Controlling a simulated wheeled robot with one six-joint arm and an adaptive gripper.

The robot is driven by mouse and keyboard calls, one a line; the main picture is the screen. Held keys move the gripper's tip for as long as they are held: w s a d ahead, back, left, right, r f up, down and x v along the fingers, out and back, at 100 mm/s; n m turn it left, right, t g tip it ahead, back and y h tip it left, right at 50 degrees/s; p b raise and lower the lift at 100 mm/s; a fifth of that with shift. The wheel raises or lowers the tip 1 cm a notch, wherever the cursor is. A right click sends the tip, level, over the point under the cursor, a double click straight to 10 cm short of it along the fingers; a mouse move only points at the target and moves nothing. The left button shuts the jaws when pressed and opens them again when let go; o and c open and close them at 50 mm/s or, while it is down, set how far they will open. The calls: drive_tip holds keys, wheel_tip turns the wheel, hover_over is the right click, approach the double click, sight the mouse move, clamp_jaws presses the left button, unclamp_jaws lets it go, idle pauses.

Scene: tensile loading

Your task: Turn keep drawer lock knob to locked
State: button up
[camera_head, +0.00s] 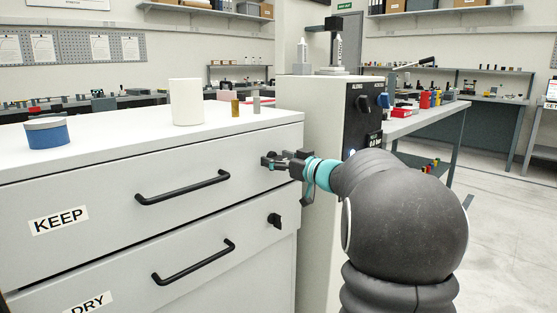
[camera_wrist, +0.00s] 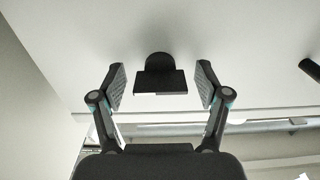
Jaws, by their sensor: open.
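The white cabinet's upper drawer (camera_head: 110,205) carries the KEEP label (camera_head: 58,219) and a black bar handle (camera_head: 182,187). My gripper (camera_head: 274,161) is at the right end of this drawer front, jaws open. In the wrist view, the black keep drawer lock knob (camera_wrist: 160,80) sits between the two open fingers (camera_wrist: 161,74), with a gap on each side. Its flat grip spans sideways between the fingers, and its round base shows behind. In the head view, the fingers largely hide this knob, and I cannot read its lock position there.
Below, the DRY drawer (camera_head: 235,270) has its own black knob (camera_head: 274,220) and handle (camera_head: 194,262). On the cabinet top stand a white cup (camera_head: 186,102) and a blue round container (camera_head: 47,132). A machine with a black control panel (camera_head: 363,112) stands close to the right.

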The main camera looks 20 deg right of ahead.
drive_tip(key=c, duration=1.2)
drive_tip(key=shift+o, duration=0.2)
drive_tip(key=shift+n, duration=0.3)
drive_tip(key=n+b, duration=0.1)
drive_tip(key=n, duration=0.2)
drive_tip(key=shift+f, duration=0.1)
drive_tip(key=n+b, duration=0.2)
drive_tip(key=n, duration=0.3)
drive_tip(key=n+b, duration=0.3)
drive_tip(key=n, duration=0.2)
drive_tip(key=shift+n+b, duration=1.05)
drive_tip(key=shift+n, duration=1.05)
